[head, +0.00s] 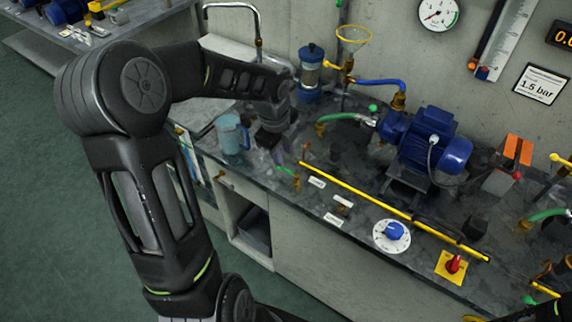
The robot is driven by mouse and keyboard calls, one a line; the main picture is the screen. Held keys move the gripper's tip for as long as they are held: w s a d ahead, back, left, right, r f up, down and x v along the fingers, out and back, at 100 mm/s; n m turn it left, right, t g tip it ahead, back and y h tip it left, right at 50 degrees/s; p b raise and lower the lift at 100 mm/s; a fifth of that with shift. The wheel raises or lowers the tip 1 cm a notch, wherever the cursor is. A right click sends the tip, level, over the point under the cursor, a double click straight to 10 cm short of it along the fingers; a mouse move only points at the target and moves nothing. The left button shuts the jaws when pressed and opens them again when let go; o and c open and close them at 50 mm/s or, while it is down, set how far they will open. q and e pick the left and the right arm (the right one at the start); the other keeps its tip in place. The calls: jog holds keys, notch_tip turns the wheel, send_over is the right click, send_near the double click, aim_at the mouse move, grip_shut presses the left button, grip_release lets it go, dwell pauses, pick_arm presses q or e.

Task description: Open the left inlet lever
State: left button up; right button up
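A short yellow lever (332,65) sits on a brass valve on the pipework below the yellow funnel, left of the blue pipe. I cannot tell for sure that it is the left inlet lever. A green-handled valve (288,171) stands at the counter's front left. My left gripper (270,138) points down over the counter, left of and below the yellow lever and apart from it. Its fingers are dark and blurred against the dark top, so their opening is unclear. Only a dark piece of my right arm shows at the bottom right corner.
A blue cup (232,136) stands just left of my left gripper, and a blue-capped canister (311,72) behind it. The blue pump (428,138) fills the middle. A yellow rail (375,203) runs along the front. A blue knob (393,231) and red switch (454,264) lie in front.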

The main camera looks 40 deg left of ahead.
aim_at(287, 170)
pick_arm(q)
jog(key=f, duration=0.3)
jog(key=w+f, duration=0.1)
jog(key=f, duration=0.3)
jog(key=shift+w, duration=0.2)
jog(key=shift+c, duration=0.2)
grip_shut()
dwell(0.9)
